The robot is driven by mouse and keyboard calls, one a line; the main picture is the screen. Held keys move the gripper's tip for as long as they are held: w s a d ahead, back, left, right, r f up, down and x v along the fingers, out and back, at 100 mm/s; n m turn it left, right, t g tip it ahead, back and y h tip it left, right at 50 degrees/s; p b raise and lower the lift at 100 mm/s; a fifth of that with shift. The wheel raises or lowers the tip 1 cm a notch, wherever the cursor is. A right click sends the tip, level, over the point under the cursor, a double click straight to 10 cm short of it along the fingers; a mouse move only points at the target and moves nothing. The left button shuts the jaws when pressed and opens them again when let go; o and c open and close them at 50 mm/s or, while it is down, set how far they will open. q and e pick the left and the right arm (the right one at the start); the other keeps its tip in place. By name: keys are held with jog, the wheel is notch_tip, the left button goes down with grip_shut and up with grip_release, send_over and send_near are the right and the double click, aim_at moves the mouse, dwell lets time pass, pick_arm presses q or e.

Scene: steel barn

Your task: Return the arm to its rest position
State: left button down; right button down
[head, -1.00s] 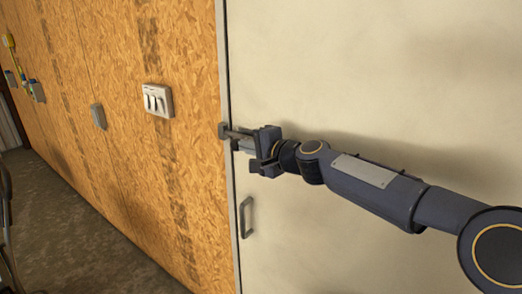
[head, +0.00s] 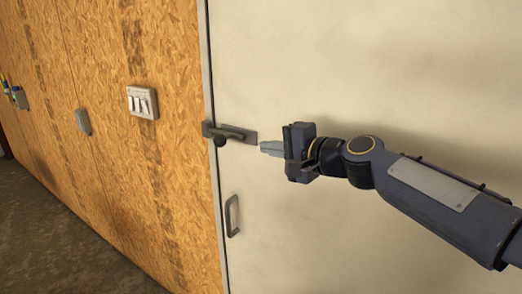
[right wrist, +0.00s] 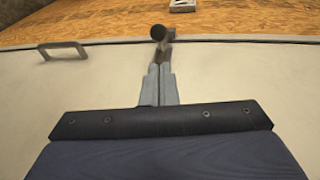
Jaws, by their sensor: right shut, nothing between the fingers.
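My right gripper (head: 268,149) is in front of the pale door (head: 350,60), to the right of the dark sliding latch (head: 240,134). Its fingers are together and empty, and point left toward the latch with a gap between them. In the right wrist view the two grey fingers (right wrist: 158,88) lie side by side, with the latch knob (right wrist: 157,33) beyond their tips. The latch bar spans the door's left edge onto the frame. My left gripper is not in view.
A grey door handle (head: 231,215) sits below the latch. A white switch panel (head: 142,102) and a small grey box (head: 83,121) are on the chipboard wall (head: 95,190) at the left. The concrete floor (head: 40,240) at lower left looks clear.

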jog(key=shift+s+d, duration=0.1)
jog(key=s+d+f+n+g+h, duration=0.2)
jog(key=s+d+f, duration=0.3)
jog(key=s+f, duration=0.3)
jog(key=s+d+f+n+g+h, duration=0.2)
jog(key=s+d+f, duration=0.3)
jog(key=s+f, duration=0.4)
jog(key=s+d+f+n+g+h, duration=0.2)
jog(key=s+d+f, duration=0.3)
jog(key=s, duration=1)
notch_tip(320, 180, down, 4)
jog(key=shift+r+n+h, duration=0.15)
jog(key=shift+n+h, duration=0.35)
jog(key=shift+n, duration=0.4)
jog(key=shift+s, duration=0.1)
